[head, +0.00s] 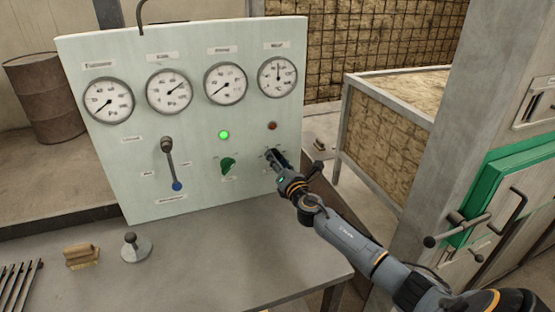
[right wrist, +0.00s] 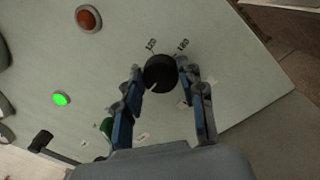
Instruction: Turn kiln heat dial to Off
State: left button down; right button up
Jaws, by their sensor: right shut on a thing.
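The control panel (head: 195,135) stands upright at the back of the bench. My right gripper (head: 270,156) is at the panel's lower right, below a dark red lamp (head: 272,126). In the right wrist view, my right gripper (right wrist: 162,85) has its two blue-grey fingers shut on a round black dial (right wrist: 159,72), one on each side. In the head view the gripper hides the dial. The dial's pointer cannot be made out. My left gripper is not in view.
A green knob (head: 228,166) sits left of my gripper, under a lit green lamp (head: 224,135). A blue-tipped lever (head: 171,165) is further left. Several gauges line the panel's top. A green door (head: 500,190) stands at right.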

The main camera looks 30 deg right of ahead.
jog(key=shift+f+n, duration=0.2)
jog(key=shift+n, duration=0.2)
jog(key=o, duration=1.1)
jog(key=shift+c, duration=0.2)
jog(key=shift+o, duration=0.5)
jog(key=shift+r, duration=0.15)
jog(key=r+v, duration=0.1)
jog(key=v, duration=1.1)
jog(key=shift+f, duration=0.45)
